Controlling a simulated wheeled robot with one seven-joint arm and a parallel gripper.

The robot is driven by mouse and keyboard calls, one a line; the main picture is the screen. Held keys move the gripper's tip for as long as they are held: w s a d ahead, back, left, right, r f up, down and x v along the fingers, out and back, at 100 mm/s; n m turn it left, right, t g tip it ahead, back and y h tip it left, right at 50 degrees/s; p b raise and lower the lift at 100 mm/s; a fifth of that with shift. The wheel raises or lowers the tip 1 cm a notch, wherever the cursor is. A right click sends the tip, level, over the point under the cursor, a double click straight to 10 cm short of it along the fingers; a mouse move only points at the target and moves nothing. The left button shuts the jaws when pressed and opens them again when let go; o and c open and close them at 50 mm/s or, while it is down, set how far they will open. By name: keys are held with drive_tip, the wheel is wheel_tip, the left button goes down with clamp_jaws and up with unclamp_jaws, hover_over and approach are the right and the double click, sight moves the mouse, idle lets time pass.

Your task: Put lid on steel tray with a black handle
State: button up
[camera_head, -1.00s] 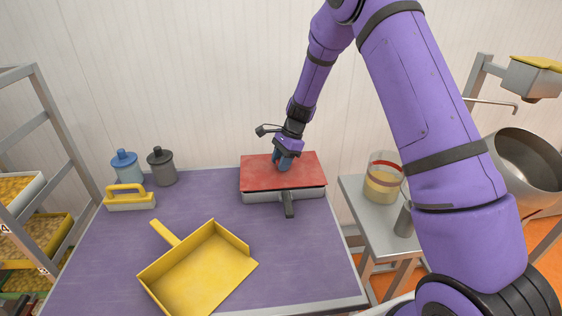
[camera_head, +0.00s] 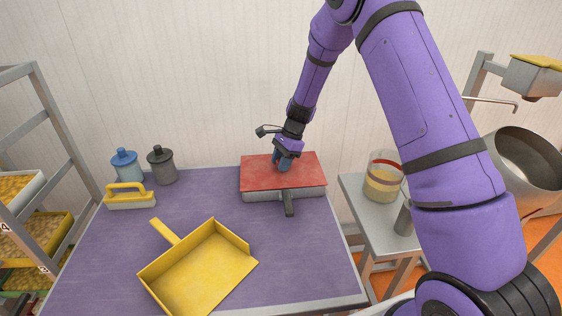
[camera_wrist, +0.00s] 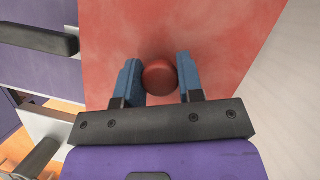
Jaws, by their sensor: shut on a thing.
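The red lid (camera_head: 259,172) lies over the steel tray (camera_head: 262,197) at the back right of the purple table. The tray's black handle (camera_head: 289,206) points toward the front. In the wrist view, the lid (camera_wrist: 205,40) fills the middle, with its round red knob (camera_wrist: 160,77) between the blue fingers. The tray's black handle (camera_wrist: 40,38) shows at the upper left there. My gripper (camera_head: 284,164) is over the lid, and its fingers (camera_wrist: 160,82) are shut on the knob. I cannot tell whether the lid is fully seated on the tray.
A yellow dustpan-like scoop (camera_head: 200,275) lies at the front of the table. A yellow-handled brush (camera_head: 130,199), a blue-topped bottle (camera_head: 125,167) and a grey bottle (camera_head: 161,167) stand at the back left. A side table (camera_head: 390,225) with a jar (camera_head: 383,178) stands to the right.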

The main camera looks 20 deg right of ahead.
idle(0.3)
drive_tip(key=o, duration=1.5)
drive_tip(key=shift+r, duration=3.5)
clamp_jaws()
drive_tip(key=shift+f, duration=0.2)
